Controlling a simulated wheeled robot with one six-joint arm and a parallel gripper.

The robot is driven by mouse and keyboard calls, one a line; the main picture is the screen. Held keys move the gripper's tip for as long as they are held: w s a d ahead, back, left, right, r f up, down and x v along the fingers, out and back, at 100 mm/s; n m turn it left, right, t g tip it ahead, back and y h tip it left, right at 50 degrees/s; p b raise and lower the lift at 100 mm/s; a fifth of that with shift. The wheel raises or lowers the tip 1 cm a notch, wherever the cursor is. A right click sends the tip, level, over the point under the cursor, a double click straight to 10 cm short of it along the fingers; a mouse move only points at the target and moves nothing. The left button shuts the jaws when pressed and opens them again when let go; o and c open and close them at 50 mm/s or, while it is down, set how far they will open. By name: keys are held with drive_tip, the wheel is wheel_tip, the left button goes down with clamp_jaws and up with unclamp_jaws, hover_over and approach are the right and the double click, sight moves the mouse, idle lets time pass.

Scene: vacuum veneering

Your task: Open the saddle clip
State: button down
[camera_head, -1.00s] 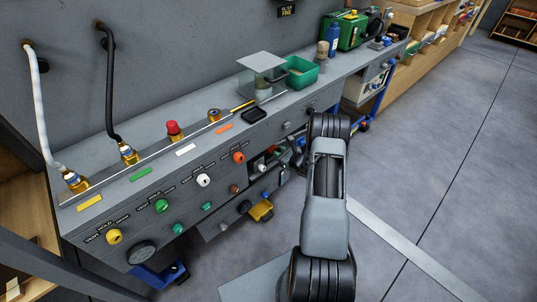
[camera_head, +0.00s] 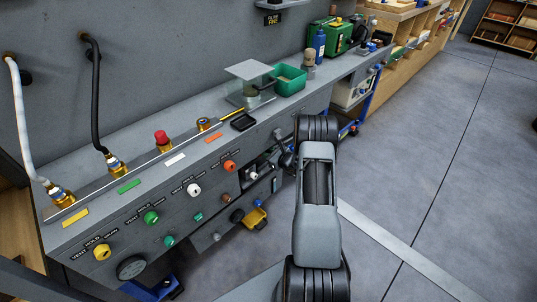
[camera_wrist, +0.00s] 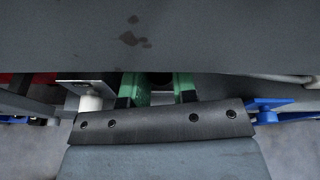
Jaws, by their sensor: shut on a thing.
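My gripper shows in the wrist view as two green fingers with dark ends (camera_wrist: 157,90), reaching from behind a dark bar with several screws. The fingers are shut on a dark part (camera_wrist: 160,78) at the edge of a grey panel. Most of this part is hidden, so I cannot tell whether it is the saddle clip. In the head view my arm hides the gripper and covers part of the bench front. I cannot make out a saddle clip for certain in either view.
The grey panel (camera_wrist: 200,40), with dark stains, fills the upper wrist view, close to my fingers. A white cylinder (camera_wrist: 90,103) stands left of them and a blue part (camera_wrist: 270,104) right. The grey bench (camera_head: 100,165) carries fittings and a green bin (camera_head: 289,80). Floor on the right (camera_head: 440,170) is clear.

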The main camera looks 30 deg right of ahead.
drive_tip(key=shift+w+d+r, duration=0.15)
drive_tip(key=shift+d+r, duration=0.05)
drive_tip(key=shift+r, duration=0.2)
drive_tip(key=c, duration=1.2)
unclamp_jaws()
drive_tip(key=shift+o, duration=1.4)
drive_tip(key=shift+a+f, duration=0.1)
drive_tip(key=shift+f, duration=0.15)
drive_tip(key=p+v, duration=0.2)
drive_tip(key=v, duration=1.2)
drive_tip(key=shift+c, duration=0.4)
